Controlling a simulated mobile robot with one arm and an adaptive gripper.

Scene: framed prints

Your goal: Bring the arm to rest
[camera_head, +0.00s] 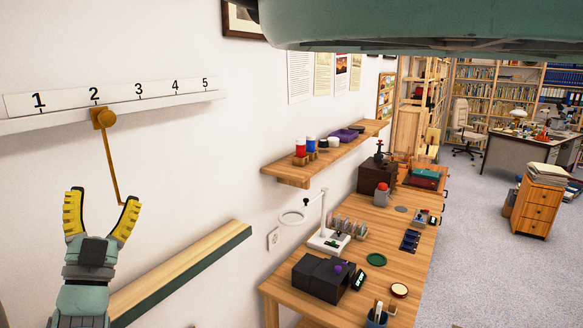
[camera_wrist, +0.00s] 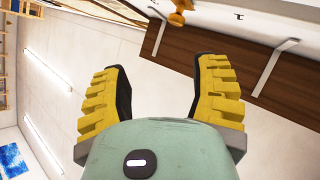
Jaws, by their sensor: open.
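My gripper (camera_head: 101,215) is at the left in the head view, with its yellow-padded fingers spread apart and nothing between them. It points upward, below the brass knob and pointer (camera_head: 105,118) under the numbered strip. The pointer's rod hangs down to the right, and its lower end shows close to the right finger; I cannot tell whether they touch. In the wrist view my gripper (camera_wrist: 158,85) is also open and empty, and the brass knob (camera_wrist: 179,14) shows at the top edge.
A white scale (camera_head: 120,95) numbered 1 to 5 runs along the wall. A wooden ledge (camera_head: 180,272) lies right of my gripper. A wall shelf (camera_head: 335,157) and a wooden workbench (camera_head: 385,225) with several items stand further right. Grey floor (camera_head: 480,260) is open beyond.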

